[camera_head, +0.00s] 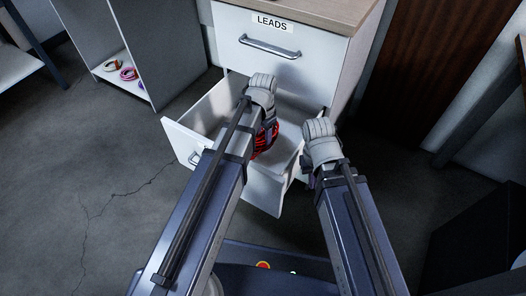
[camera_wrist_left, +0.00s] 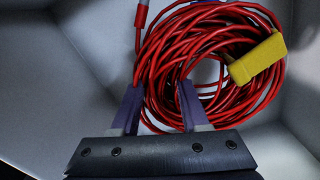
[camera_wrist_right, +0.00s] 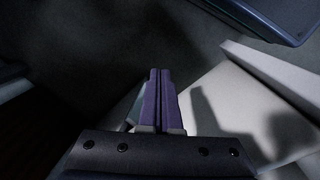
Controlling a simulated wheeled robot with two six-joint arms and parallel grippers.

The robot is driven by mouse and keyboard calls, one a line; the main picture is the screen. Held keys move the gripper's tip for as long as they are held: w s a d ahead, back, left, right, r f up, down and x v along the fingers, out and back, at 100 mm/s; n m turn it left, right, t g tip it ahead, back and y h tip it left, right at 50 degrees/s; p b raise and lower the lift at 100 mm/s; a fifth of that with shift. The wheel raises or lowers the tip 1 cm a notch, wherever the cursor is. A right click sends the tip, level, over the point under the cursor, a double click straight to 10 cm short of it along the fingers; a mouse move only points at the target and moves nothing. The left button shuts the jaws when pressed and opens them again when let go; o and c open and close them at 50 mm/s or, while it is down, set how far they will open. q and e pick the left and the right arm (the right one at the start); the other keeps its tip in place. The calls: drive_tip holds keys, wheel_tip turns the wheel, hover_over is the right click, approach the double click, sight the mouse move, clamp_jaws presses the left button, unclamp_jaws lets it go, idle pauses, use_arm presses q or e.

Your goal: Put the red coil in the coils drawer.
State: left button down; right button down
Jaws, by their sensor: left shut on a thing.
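The red coil (camera_head: 266,142) is a bundle of looped red cable. My left gripper (camera_head: 262,122) is shut on it, with strands between the two fingers. The left wrist view shows the coil (camera_wrist_left: 208,45) with a yellow tag (camera_wrist_left: 257,60) and pale drawer walls around it. An open white drawer (camera_head: 183,143) lies below the LEADS drawer (camera_head: 275,43). The coil is over or inside this open drawer; whether it touches the bottom I cannot tell. The open drawer's label is not readable. My right gripper (camera_head: 308,172) is shut and empty, by the drawer's right side.
A grey shelf unit (camera_head: 165,55) at the upper left holds several small coloured coils (camera_head: 127,73). The cabinet top (camera_head: 318,8) is wooden. A dark wooden panel (camera_head: 425,65) stands at the right. The floor (camera_head: 90,160) left of the drawer is clear.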

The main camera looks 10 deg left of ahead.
use_arm(q)
drive_tip(key=shift+f+b, duration=2.05)
drive_tip(key=shift+f, duration=0.5)
drive_tip(key=shift+f, duration=0.2)
drive_tip(key=shift+c, duration=2)
unclamp_jaws()
drive_tip(key=shift+r, duration=0.1)
wheel_tip(320, 180, up, 12)
drive_tip(key=p, duration=1.2)
drive_tip(key=shift+r, duration=0.15)
